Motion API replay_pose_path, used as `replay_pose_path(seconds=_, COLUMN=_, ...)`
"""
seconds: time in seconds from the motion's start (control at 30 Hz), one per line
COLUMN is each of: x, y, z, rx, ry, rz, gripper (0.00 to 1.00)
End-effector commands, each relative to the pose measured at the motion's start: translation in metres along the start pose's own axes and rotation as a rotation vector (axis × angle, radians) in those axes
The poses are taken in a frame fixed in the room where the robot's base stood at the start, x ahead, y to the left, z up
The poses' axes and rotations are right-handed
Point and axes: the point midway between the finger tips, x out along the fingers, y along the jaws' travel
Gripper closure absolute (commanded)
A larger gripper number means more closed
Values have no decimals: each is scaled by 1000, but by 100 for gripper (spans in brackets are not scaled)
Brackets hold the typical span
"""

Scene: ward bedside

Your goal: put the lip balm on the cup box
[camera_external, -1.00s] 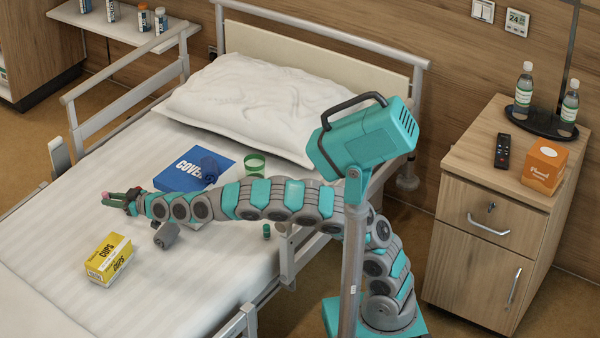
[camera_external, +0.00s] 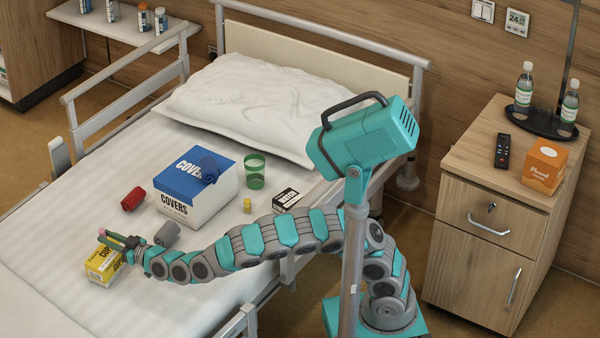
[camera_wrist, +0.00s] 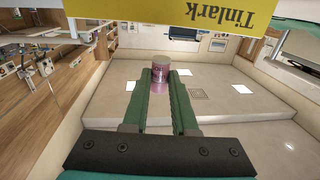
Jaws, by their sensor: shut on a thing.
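My gripper (camera_external: 108,238) is at the cup box, over its upper right part in the external view. In the wrist view its green fingers (camera_wrist: 161,88) are shut on the lip balm (camera_wrist: 160,74), a small pinkish cylinder at the fingertips. The cup box (camera_external: 98,269) is yellow and white and lies on the bed at the lower left, partly covered by my gripper. A yellow face of a box lettered "Tinlark" (camera_wrist: 165,8) shows upside down along the top of the wrist view. I cannot tell whether the lip balm touches the box.
A red roll (camera_external: 131,199) and a grey roll (camera_external: 167,235) lie near my gripper. The blue-and-white covers box (camera_external: 195,205), a green cup (camera_external: 255,180), a small yellow bottle (camera_external: 247,206) and a small dark-and-white box (camera_external: 287,198) stand farther right. The bed's lower left is clear.

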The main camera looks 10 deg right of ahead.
Motion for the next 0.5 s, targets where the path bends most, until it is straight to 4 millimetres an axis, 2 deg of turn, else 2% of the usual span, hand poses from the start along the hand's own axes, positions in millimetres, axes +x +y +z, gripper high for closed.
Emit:
replay_pose_path(seconds=0.23, x=0, y=0, z=32, rx=0, ry=-2, rz=-1, gripper=100)
replay_pose_path(seconds=0.5, x=0, y=0, z=34, rx=1, ry=0, rz=-1, gripper=100)
